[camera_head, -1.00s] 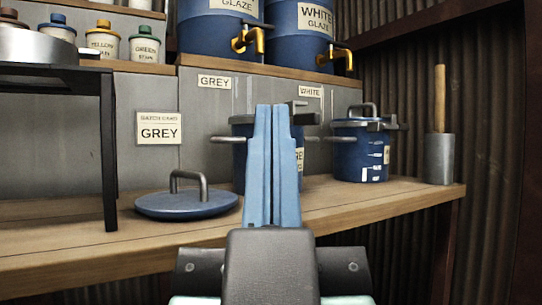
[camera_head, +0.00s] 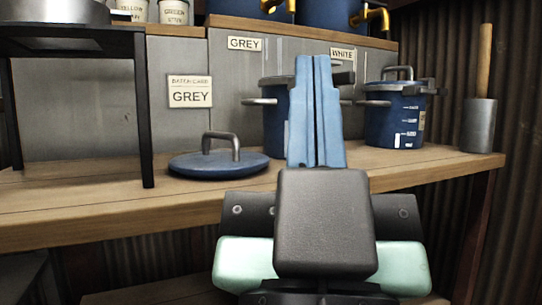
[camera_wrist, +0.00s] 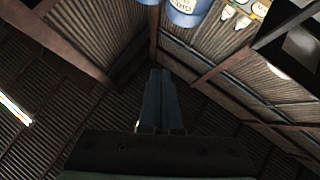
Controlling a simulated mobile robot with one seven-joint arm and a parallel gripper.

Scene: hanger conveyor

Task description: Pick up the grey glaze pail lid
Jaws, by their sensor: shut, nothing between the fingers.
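The grey glaze pail lid (camera_head: 219,164) is a flat blue disc with a grey arched handle (camera_head: 221,137). It lies on the wooden bench, left of centre in the head view. The blue grey-glaze pail (camera_head: 276,118) stands just right of it, partly hidden behind my gripper. My gripper (camera_head: 316,60) is shut and empty, its blue fingers pointing up in front of the bench, to the right of the lid and apart from it. In the wrist view my gripper (camera_wrist: 160,72) points toward the corrugated wall and ceiling; the lid is not seen there.
The white-glaze pail (camera_head: 395,125), with its lid on, stands right of the grey pail. A grey pot with a wooden stick (camera_head: 479,125) stands at the bench's right end. A black metal stand (camera_head: 146,110) rises left of the lid. The bench front (camera_head: 100,222) is bare.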

